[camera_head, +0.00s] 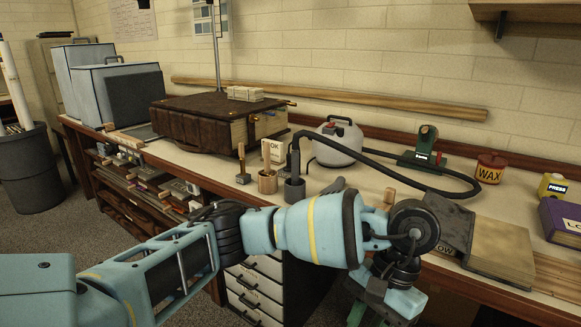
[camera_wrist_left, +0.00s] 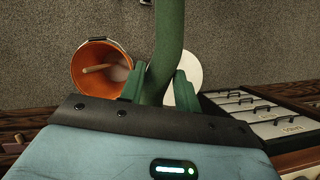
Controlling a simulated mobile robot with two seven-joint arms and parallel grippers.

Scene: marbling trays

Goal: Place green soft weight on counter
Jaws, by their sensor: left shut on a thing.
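The green soft weight (camera_wrist_left: 168,45) shows in the left wrist view as a long, smooth green strip running from between my fingers to the top edge. My left gripper (camera_wrist_left: 160,88) is shut on it, with a green finger on each side. In the head view my left gripper (camera_head: 385,300) hangs low in front of the counter (camera_head: 325,178), near its front edge. There I cannot clearly tell the weight from the green fingers. The counter runs along the brick wall. My right gripper is in neither view.
An orange bucket (camera_wrist_left: 82,68) is below my left gripper. Some counter shows bare around the tools.

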